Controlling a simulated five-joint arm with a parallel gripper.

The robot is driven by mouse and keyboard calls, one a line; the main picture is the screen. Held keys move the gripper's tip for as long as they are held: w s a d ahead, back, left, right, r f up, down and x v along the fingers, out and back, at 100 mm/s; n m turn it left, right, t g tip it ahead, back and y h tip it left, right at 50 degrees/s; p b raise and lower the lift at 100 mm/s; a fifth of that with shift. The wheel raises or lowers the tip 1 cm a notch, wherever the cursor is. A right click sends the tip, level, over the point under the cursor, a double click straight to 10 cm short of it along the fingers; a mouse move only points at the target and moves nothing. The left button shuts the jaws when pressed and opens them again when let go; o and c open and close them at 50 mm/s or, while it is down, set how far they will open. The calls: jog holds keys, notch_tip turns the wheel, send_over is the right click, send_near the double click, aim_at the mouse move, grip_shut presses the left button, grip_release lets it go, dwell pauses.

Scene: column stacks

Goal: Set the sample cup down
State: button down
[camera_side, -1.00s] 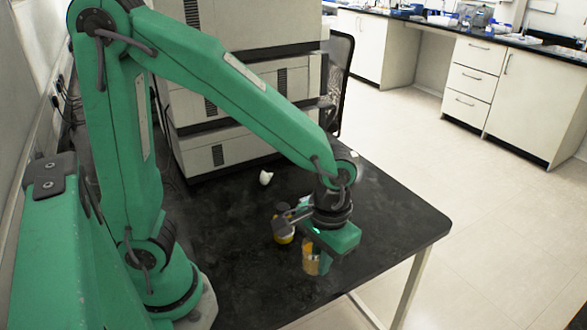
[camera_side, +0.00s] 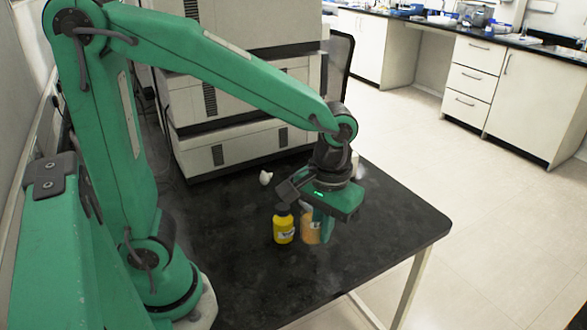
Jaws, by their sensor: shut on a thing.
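An orange, partly see-through cup (camera_side: 311,228), which I take to be the sample cup, is in my gripper (camera_side: 312,216). The jaws are shut on it from the sides, and a green finger hides part of its right side. It looks upright. I cannot tell from this view whether its base is touching the black table (camera_side: 395,232) or just above it. A yellow jar with a dark top (camera_side: 284,229) stands upright on the table just left of the cup. The two are close together in the picture.
A small white object (camera_side: 266,178) lies on the table farther back. A stack of pale instrument boxes (camera_side: 235,145) stands at the back left. The table's right side and front are clear, ending at the right edge.

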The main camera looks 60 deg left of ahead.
jog(key=w+a+n, duration=0.2)
jog(key=a+n, duration=1.8)
jog(key=a, duration=0.7)
jog(key=shift+s+d+f, duration=0.1)
jog(key=shift+d+f, duration=0.05)
jog(key=shift+f, duration=1.15)
jog(key=shift+s+d+f, duration=0.1)
jog(key=shift+d+f, duration=0.05)
jog(key=shift+f, duration=1.1)
jog(key=shift+a, duration=0.1)
jog(key=s+a+f, duration=0.1)
jog(key=a+f, duration=0.1)
jog(key=a, duration=0.1)
jog(key=s+a+f, duration=0.1)
jog(key=a+f, duration=0.1)
jog(key=a, duration=0.2)
jog(key=s+a+f, duration=0.1)
jog(key=a+f, duration=0.2)
jog(key=a, duration=0.1)
jog(key=shift+f, duration=2)
